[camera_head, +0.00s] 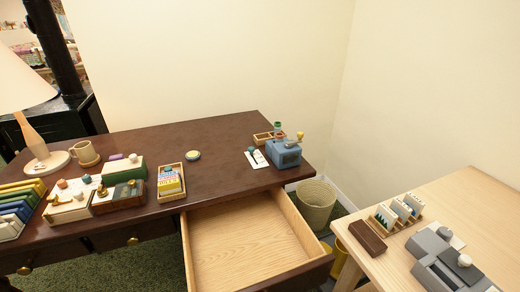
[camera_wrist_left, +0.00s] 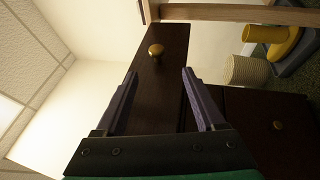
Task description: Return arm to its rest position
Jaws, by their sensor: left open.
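My left gripper (camera_wrist_left: 160,76) shows in the left wrist view, with its two purple fingers spread apart and nothing between them. Beyond its fingertips is a round brass knob (camera_wrist_left: 156,49) on a dark wooden drawer front (camera_wrist_left: 165,85); the fingers look clear of the knob. In the head view neither arm nor gripper shows. There the desk drawer (camera_head: 235,240) stands pulled out, and its pale wooden bottom is bare. My right gripper is in no view.
The dark desk (camera_head: 222,140) holds a lamp (camera_head: 38,145), a mug (camera_head: 85,153), a card box (camera_head: 171,182) and a blue sharpener-like device (camera_head: 284,153). A woven basket (camera_head: 316,203) stands right of the drawer. A light table (camera_head: 465,205) is at the right.

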